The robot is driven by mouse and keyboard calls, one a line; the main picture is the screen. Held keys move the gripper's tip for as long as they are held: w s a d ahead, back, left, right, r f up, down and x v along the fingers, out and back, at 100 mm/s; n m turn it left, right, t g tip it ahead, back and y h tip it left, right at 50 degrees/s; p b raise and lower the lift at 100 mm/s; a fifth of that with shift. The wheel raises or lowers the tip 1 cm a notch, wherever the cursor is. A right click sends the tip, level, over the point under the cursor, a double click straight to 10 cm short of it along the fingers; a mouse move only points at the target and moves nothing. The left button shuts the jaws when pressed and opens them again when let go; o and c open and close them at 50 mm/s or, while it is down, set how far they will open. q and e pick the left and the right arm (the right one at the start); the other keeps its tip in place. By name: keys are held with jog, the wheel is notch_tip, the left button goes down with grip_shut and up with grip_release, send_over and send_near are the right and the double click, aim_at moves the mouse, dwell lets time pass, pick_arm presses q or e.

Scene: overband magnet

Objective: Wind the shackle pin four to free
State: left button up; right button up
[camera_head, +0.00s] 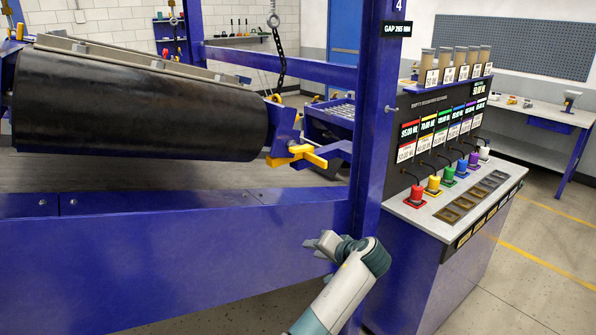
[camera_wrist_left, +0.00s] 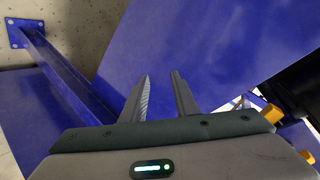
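The post of the blue frame (camera_head: 372,120) is marked 4 at its top. A dark chain (camera_head: 281,66) hangs behind it from a grey hook (camera_head: 273,20). Its lower end meets a small yellow fitting (camera_head: 275,98) near the black roller's right end; I cannot make out a shackle pin there. My left gripper (camera_head: 318,243) is in front of the blue beam, below and right of the roller, well apart from the chain. In the left wrist view its two fingers (camera_wrist_left: 162,95) are parted with nothing between them. My right gripper is not in view.
The black roller (camera_head: 135,105) fills the upper left, with a yellow handle (camera_head: 297,155) at its right end. The long blue beam (camera_head: 180,262) lies below. A console (camera_head: 455,205) with coloured knobs stands right of the post. Open floor (camera_head: 545,235) lies farther right.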

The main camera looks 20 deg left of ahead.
pick_arm(q)
jog(key=w+d+r+t+y, duration=0.1)
jog(key=w+r+y, duration=0.2)
jog(key=r, duration=1.2)
jog(key=w+d+r+t+y, duration=0.1)
jog(key=w+r, duration=0.5)
jog(key=r, duration=0.9)
jog(key=shift+d+r+n+t+y, duration=0.35)
jog(key=shift+d+y, duration=0.35)
jog(key=shift+y, duration=0.4)
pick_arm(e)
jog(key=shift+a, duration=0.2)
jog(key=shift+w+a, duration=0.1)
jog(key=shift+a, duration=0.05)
